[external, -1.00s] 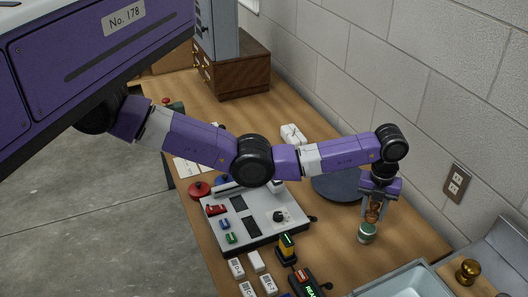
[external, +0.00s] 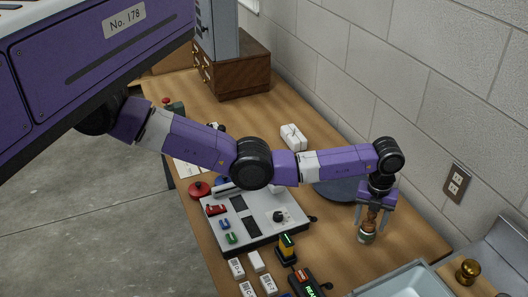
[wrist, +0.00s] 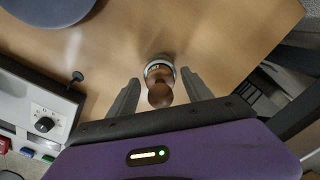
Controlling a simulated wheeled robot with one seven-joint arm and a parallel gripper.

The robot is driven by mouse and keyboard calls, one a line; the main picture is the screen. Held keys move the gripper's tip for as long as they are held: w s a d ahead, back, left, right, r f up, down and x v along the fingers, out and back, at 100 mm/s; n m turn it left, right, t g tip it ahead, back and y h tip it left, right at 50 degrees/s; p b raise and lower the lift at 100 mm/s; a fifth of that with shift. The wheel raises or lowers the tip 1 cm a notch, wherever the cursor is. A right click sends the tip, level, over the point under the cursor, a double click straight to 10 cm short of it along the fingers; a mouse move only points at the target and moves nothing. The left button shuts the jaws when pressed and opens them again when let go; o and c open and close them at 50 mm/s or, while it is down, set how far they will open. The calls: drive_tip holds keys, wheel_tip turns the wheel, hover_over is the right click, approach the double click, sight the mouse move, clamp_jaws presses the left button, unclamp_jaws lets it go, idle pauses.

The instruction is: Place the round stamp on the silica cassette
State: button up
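The round stamp (external: 371,219) has a brown wooden knob handle and stands at the right of the table. It also shows in the wrist view (wrist: 160,96), handle towards me. Under it is a round pale green and white piece (external: 366,238), which appears to be the silica cassette; its rim also shows in the wrist view (wrist: 157,65). The stamp hides much of its top, so I cannot tell how centred it is. My gripper (wrist: 161,77) is open around the stamp, with a gap on both sides of the handle. My gripper also shows in the external view (external: 374,214).
A grey control box (external: 262,218) with knobs and coloured parts stands left of my gripper. A dark round plate (external: 335,190) lies behind. A pale tray (external: 410,281) and a brass knob weight (external: 468,271) are at the front right. Bare table surrounds the stamp.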

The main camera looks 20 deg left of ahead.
wheel_tip(320, 180, up, 12)
drive_tip(key=shift+r, duration=0.15)
idle(0.5)
idle(0.4)
